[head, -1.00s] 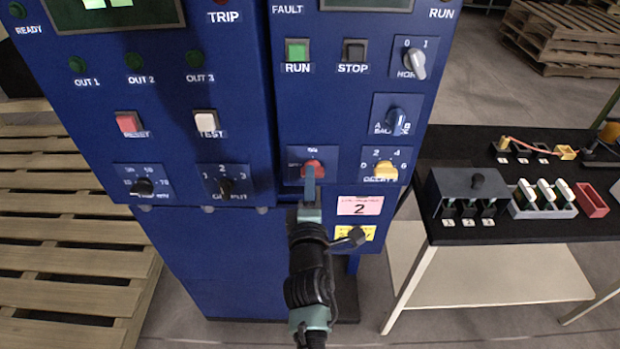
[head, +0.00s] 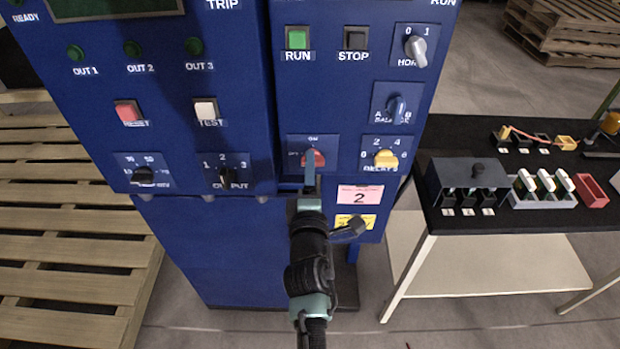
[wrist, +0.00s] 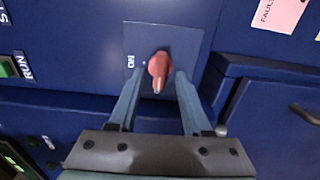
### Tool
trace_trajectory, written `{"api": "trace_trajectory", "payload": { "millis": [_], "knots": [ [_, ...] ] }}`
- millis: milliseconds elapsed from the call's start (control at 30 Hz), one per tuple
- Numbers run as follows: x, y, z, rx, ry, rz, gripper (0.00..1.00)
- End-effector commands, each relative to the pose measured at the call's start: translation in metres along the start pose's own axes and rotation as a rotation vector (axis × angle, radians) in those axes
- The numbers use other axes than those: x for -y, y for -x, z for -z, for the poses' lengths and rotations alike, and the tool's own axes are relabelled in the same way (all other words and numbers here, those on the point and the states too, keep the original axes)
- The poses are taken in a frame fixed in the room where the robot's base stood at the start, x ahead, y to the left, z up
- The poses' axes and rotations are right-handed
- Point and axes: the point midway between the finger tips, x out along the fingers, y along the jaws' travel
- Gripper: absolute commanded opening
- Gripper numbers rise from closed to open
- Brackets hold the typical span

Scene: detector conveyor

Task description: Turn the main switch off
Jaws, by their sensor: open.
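The main switch (head: 314,159) is a red rotary knob on a blue square plate, low on the right-hand cabinet, with an ON mark above it. In the wrist view the red knob (wrist: 158,66) is elongated up and down the picture, with a paler tip toward the bottom. The ON mark lies to its left there. My gripper (head: 311,168) is in front of the switch and partly covers it. In the wrist view my gripper (wrist: 157,78) is open, one finger on each side of the knob, with gaps visible. Whether a finger touches it I cannot tell.
A yellow delay knob (head: 386,158) sits right of the switch, with a blue selector (head: 396,108) and a grey horn knob (head: 416,48) above. A black-topped table (head: 450,222) with small parts stands at the right. A wooden pallet (head: 70,250) lies at the left.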

Motion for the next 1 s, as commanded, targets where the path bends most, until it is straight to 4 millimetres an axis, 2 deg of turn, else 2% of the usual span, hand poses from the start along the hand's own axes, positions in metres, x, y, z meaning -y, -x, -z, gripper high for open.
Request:
{"api": "trace_trajectory", "payload": {
  "millis": [167,500,700,800,1000],
  "knots": [
    [-0.001,0.016,-0.001,0.001,-0.001,0.003,0.49],
    [-0.005,0.08,0.0,0.001,-0.002,0.004,0.49],
    [0.0,0.111,0.001,0.0,-0.001,0.003,0.49],
    [0.0,0.121,0.001,-0.002,-0.001,0.001,0.49],
    [0.0,0.129,0.0,0.0,0.0,0.001,0.49]
  ]
}}
